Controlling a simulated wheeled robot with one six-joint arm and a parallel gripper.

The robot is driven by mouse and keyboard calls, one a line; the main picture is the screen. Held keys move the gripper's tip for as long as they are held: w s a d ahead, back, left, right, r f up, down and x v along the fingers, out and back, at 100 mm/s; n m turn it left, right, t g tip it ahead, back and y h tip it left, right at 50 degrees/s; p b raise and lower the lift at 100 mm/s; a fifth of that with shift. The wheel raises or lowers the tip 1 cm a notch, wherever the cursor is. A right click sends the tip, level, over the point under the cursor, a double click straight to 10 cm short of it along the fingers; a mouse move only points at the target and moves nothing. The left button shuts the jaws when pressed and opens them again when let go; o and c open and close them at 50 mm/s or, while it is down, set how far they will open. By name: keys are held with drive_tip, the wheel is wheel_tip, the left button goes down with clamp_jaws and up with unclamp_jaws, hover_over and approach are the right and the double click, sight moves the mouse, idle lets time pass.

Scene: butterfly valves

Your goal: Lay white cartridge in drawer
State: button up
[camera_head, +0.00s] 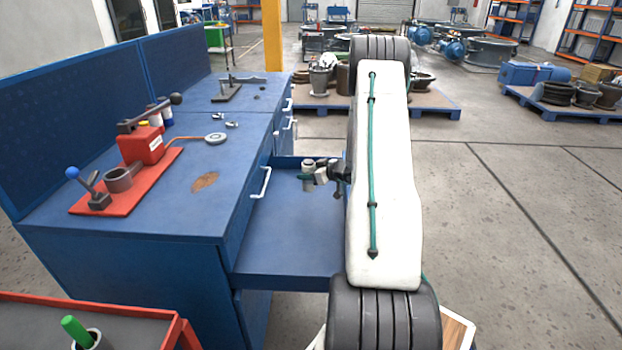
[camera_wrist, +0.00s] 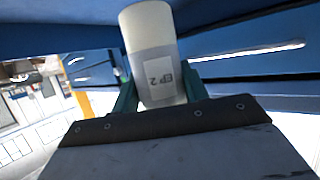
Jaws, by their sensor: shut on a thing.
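My gripper (camera_head: 306,178) is shut on the white cartridge (camera_head: 309,168), over the far part of the open blue drawer (camera_head: 285,235). The cartridge looks roughly upright in the head view. In the wrist view, the white cartridge (camera_wrist: 148,30) has a grey label reading "EP 2", shown upside down, and sits between the teal fingers of my gripper (camera_wrist: 160,92). I cannot tell whether its lower end touches the drawer floor. The drawer's visible floor looks empty; my arm hides its right side.
The blue workbench (camera_head: 225,190) carries a red press (camera_head: 142,146) on a red plate and a small clamp stand (camera_head: 228,90). A red-edged cart (camera_head: 150,312) stands at the near left. Open floor (camera_head: 510,220) lies to the right.

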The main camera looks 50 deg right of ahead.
drive_tip(key=shift+d+f, duration=0.1)
drive_tip(key=shift+f, duration=1.15)
drive_tip(key=shift+f, duration=0.1)
drive_tip(key=shift+f, duration=0.5)
drive_tip(key=o, duration=1.1)
drive_tip(key=shift+s, duration=0.1)
drive_tip(key=shift+r, duration=0.1)
